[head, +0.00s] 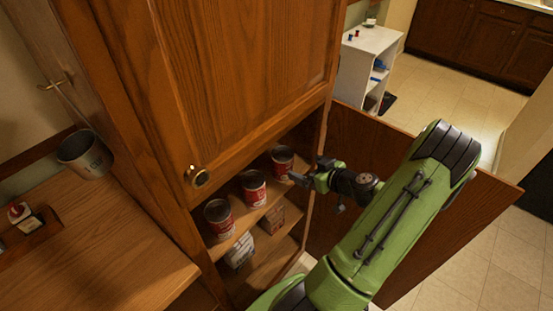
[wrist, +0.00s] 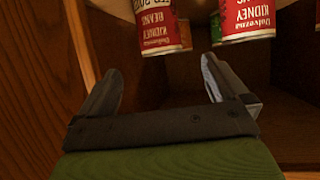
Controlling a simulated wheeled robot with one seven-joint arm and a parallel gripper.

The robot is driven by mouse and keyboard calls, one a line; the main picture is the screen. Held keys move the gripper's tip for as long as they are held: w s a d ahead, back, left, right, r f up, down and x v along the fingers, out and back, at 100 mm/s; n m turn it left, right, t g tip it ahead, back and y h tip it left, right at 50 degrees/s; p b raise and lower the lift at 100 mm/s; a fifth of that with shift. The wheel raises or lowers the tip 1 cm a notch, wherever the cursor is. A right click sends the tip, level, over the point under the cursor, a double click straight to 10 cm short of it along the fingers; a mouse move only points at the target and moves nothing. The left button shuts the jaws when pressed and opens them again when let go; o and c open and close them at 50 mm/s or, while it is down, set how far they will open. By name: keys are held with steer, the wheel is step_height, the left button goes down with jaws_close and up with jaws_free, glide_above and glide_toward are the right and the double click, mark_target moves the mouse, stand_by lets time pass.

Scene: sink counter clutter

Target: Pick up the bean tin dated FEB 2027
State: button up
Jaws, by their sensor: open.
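Three red-and-white tins stand in a row on a cabinet shelf in the head view: a near tin (head: 219,218), a middle tin (head: 252,188) and a far tin (head: 282,161). My gripper (head: 294,178) is at the cabinet opening, just right of the far tin. In the wrist view, my gripper (wrist: 158,88) is open with nothing between its fingers. Two tins show upside down at the top, a left tin (wrist: 160,25) and a right tin (wrist: 246,18), both reading kidney beans. They lie beyond the fingertips.
A wooden door (head: 340,170) stands open at the right, behind my arm. A closed upper door (head: 225,80) hangs above the shelf. Boxes (head: 268,221) sit on the lower shelf. Other item edges show behind the tins in the wrist view.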

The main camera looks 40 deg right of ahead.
mark_target(282, 159)
steer(key=x, duration=1.3)
steer(key=shift+w+f, duration=0.2)
steer(key=shift+f, duration=0.05)
steer(key=shift+s, duration=0.1)
